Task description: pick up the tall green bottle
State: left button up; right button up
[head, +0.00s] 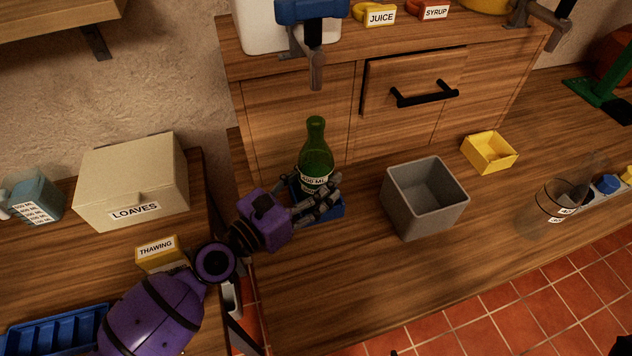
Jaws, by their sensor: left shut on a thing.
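The tall green bottle (316,150) stands upright in the middle of the head view, with a white volume label on its lower body. It is at a small blue tray or box (325,211) on the wooden counter. My left gripper (325,187), on the purple arm from the lower left, is shut on the bottle's lower part. Its fingers partly hide the bottle's base and the blue piece, so I cannot tell whether the base touches it.
A grey open box (424,201) stands right of the bottle, with a yellow box (489,152) behind it. A clear jar (556,199) is farther right. A LOAVES box (134,182) is at left. Wooden cabinet fronts (300,112) rise close behind the bottle. The front counter is clear.

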pick_arm(q)
grip_shut()
jog(key=shift+w+r, duration=0.1)
jog(key=shift+r, duration=0.05)
jog(key=shift+r, duration=0.1)
